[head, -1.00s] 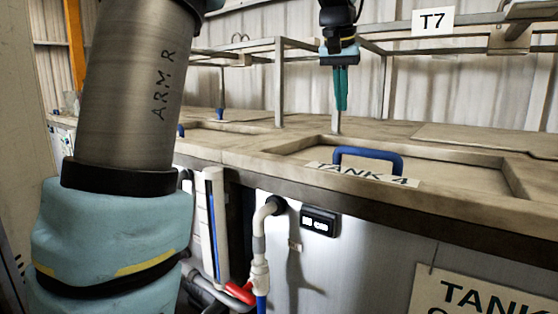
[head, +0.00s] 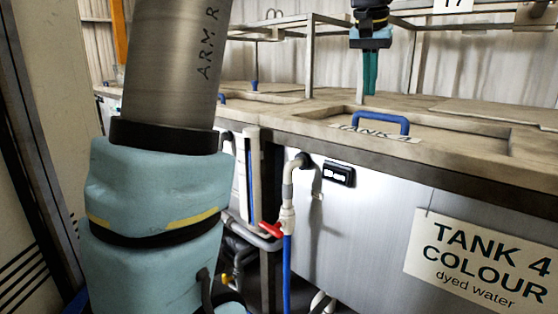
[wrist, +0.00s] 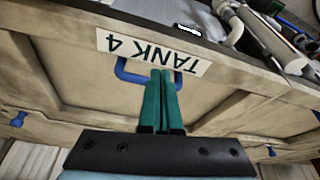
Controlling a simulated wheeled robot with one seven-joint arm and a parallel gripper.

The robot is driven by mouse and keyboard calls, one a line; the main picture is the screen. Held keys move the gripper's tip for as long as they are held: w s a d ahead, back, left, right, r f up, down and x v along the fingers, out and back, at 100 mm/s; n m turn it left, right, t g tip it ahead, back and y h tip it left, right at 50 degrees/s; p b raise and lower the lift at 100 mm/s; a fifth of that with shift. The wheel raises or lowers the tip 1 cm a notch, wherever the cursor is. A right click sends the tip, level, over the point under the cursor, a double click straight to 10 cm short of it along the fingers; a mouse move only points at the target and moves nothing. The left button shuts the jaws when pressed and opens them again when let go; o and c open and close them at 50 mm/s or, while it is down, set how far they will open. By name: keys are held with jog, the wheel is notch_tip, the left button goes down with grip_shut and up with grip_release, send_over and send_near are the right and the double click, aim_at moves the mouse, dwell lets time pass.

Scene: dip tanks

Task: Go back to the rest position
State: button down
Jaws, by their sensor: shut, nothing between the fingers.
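My gripper (head: 370,80) hangs pointing down above the back part of the tank counter in the head view, with its green fingers together and empty. In the wrist view the two green fingers (wrist: 161,102) are side by side, shut, in front of the blue lid handle (wrist: 130,73). That handle also shows in the head view (head: 381,121), on the tank 4 lid, to the right of and nearer than my fingers. The fingers appear apart from the handle. The lid lies flat in its recess.
A metal frame (head: 309,57) stands on the counter behind. The tank 4 sign (head: 482,262) hangs on the tank front. A pipe with a red valve lever (head: 270,230) runs down the front. Another blue handle (head: 254,86) stands further left. A pale panel edge is at the far left.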

jog(key=a+f+n+p, duration=0.1)
jog(key=a+f, duration=0.7)
jog(key=s+a+f+n+p, duration=0.1)
jog(key=s+a+f+n, duration=0.1)
jog(key=s+a+f, duration=0.5)
jog(key=s+a+f+n+g+y+p, duration=0.1)
jog(key=s+a+f, duration=0.6)
jog(key=a+f, duration=0.3)
jog(key=shift+a+n+g+y+p, duration=0.3)
jog(key=shift+a+n+p, duration=0.1)
jog(key=shift+a, duration=0.65)
jog(key=c, duration=1.5)
grip_release()
